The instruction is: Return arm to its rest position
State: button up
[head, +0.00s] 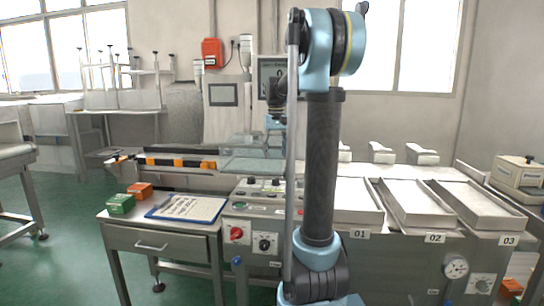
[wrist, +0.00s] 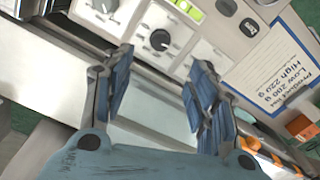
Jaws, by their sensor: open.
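My arm stands upright in the middle of the head view, folded at the top. My gripper (wrist: 158,90) shows in the wrist view with its two blue fingers spread wide apart and nothing between them. Beyond the fingers is a machine panel with knobs (wrist: 160,40), and the fingers look clear of it, though the exact gap is hard to judge.
A small table (head: 165,241) at left holds a green box (head: 120,204), an orange box (head: 139,190) and a clipboard (head: 187,208). A control panel (head: 262,213) stands beside it. Trays numbered 01 (head: 357,218), 02 (head: 388,199) and 03 (head: 513,224) are at right. Green floor (head: 70,262) is free at left.

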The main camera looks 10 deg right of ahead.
jog(key=s+f, duration=0.7)
jog(key=s, duration=0.4)
jog(key=s+f+t, duration=0.1)
jog(key=s+f, duration=0.6)
jog(key=s, duration=0.5)
jog(key=s+f+t, duration=0.1)
jog(key=s+f, duration=0.6)
jog(key=s, duration=0.5)
jog(key=shift+f, duration=0.1)
jog(key=shift+w+f, duration=0.2)
jog(key=shift+w, duration=0.15)
